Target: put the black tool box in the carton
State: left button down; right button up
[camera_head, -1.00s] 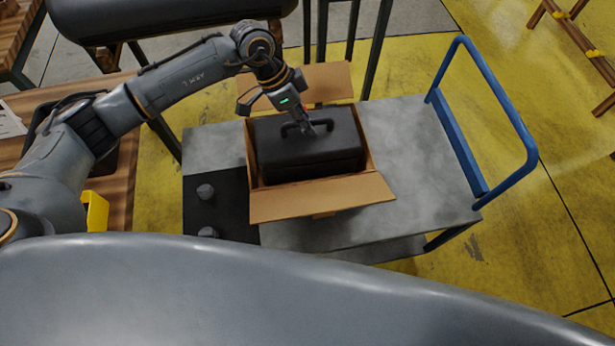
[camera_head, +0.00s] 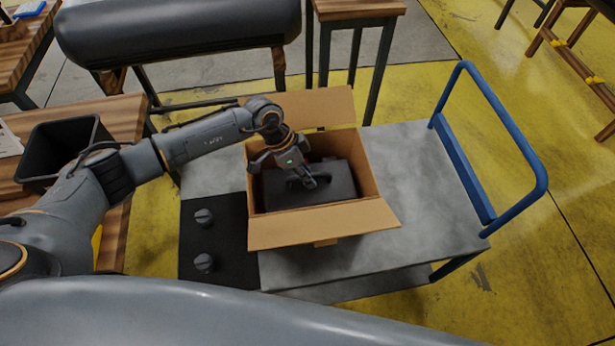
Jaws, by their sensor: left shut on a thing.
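The black tool box (camera_head: 325,188) is down inside the open carton (camera_head: 300,232), below the level of its rim. The carton stands on a grey cart with its near and far flaps folded outward. My left gripper (camera_head: 303,183) reaches into the carton from above and is shut on the tool box's handle. The tool box looks level. Its underside is hidden by the carton's walls, so I cannot tell whether it touches the bottom. My right gripper is not in view.
The grey cart (camera_head: 425,190) has a blue push handle (camera_head: 525,150) at the right. A black mat (camera_head: 225,245) with two dark knobs (camera_head: 204,217) lies left of the carton. A black bin (camera_head: 65,150) stands on the wooden table at left. The cart's right side is clear.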

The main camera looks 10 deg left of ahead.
pick_arm(q)
jog(key=shift+f, duration=0.5)
jog(key=c, duration=1.4)
grip_release()
jog(key=shift+o, duration=0.2)
jog(key=v, duration=1.2)
